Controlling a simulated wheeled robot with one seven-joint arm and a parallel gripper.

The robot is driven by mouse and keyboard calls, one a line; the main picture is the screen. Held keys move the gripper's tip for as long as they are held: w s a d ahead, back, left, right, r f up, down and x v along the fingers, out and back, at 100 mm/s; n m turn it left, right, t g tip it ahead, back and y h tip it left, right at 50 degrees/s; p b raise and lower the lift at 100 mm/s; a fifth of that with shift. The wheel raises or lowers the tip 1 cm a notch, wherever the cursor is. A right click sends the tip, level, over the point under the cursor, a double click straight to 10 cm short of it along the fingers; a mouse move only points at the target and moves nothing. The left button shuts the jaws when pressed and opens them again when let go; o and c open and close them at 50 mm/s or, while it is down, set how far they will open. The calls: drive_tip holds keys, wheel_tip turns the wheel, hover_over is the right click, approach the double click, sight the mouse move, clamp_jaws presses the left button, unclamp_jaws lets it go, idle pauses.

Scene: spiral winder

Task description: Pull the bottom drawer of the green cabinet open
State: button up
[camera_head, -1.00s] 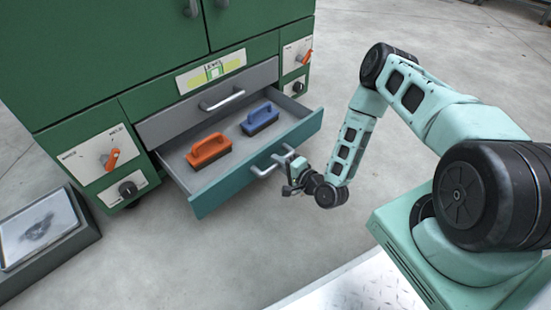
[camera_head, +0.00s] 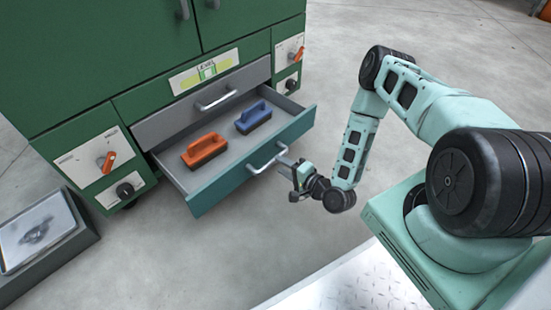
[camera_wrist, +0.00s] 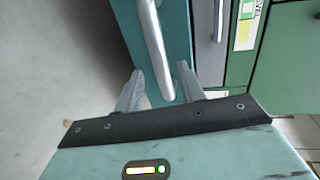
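The green cabinet (camera_head: 82,62) stands at the upper left in the head view. Its bottom drawer (camera_head: 228,183), with a teal front, is pulled well out, and an orange-handled block (camera_head: 205,150) and a blue-handled block (camera_head: 253,118) sit inside. The drawer's silver bar handle (camera_head: 268,161) faces my arm. My gripper (camera_head: 285,163) is just right of this handle. In the wrist view, my gripper (camera_wrist: 160,75) has its two fingers apart, with the lower end of the handle (camera_wrist: 154,40) showing between and beyond them. The fingers do not appear closed on it.
A shut grey drawer (camera_head: 205,103) with its own handle lies above the open one. Panels with orange knobs (camera_head: 105,161) flank the drawers. A low grey box (camera_head: 45,240) stands at the lower left. The floor (camera_head: 230,250) before the drawer is clear.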

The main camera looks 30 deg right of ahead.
drive_tip(key=p+v, duration=0.4)
drive_tip(key=v, duration=0.8)
drive_tip(key=shift+s, duration=0.35)
drive_tip(key=shift+d+r, duration=0.1)
